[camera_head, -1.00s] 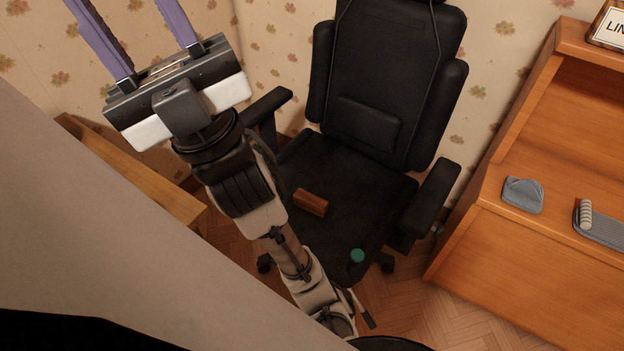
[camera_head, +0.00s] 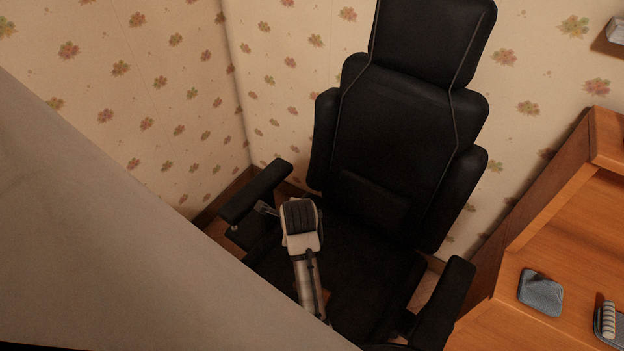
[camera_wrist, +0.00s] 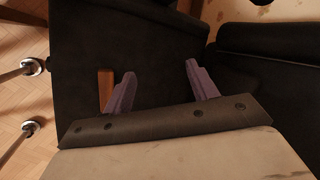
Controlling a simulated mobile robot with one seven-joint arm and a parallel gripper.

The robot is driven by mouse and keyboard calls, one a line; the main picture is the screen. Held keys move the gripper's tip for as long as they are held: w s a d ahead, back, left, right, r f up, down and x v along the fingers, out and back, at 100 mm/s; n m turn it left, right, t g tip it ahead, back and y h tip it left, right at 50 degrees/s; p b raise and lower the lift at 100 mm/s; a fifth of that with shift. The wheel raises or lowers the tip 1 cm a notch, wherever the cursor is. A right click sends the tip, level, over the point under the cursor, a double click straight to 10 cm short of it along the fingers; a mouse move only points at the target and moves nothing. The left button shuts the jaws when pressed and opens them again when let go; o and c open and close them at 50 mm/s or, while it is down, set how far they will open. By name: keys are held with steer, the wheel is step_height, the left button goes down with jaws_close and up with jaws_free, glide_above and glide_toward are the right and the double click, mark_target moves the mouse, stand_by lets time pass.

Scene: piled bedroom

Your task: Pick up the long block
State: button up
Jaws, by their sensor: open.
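The long block, a reddish-brown wooden bar, lies on the black chair seat (camera_wrist: 75,60). In the wrist view the block (camera_wrist: 105,89) sits just left of my gripper's left finger, outside the gap between the fingers. My gripper (camera_wrist: 160,70) is open, with two purple fingers spread apart over the seat and nothing between them. I cannot tell its exact height above the seat. In the head view my arm covers most of the block, and the fingers cannot be made out.
The chair's backrest (camera_head: 400,130) rises behind the seat. Armrests stand at the left (camera_head: 256,190) and right (camera_head: 445,303). A wooden desk (camera_head: 560,240) on the right holds a grey-blue item (camera_head: 540,292). A pale slanted surface (camera_head: 110,240) fills the lower left.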

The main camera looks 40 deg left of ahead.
steer(key=s+d+f+m+g+h, duration=0.45)
steer(key=d+f, duration=0.25)
steer(key=d, duration=0.2)
steer(key=shift+t, duration=0.35)
steer(key=f, duration=0.4)
steer(key=s+f, duration=0.1)
steer(key=f, duration=0.1)
steer(key=shift+f, duration=0.35)
steer(key=shift+w+f+p, duration=0.2)
steer(key=shift+f+p, duration=0.15)
steer(key=shift+f, duration=1.2)
steer(key=shift+w+f+p, duration=0.2)
steer(key=shift+f+p, duration=0.1)
steer(key=shift+f, duration=1.2)
steer(key=c, duration=1.1)
steer(key=shift+r, duration=0.1)
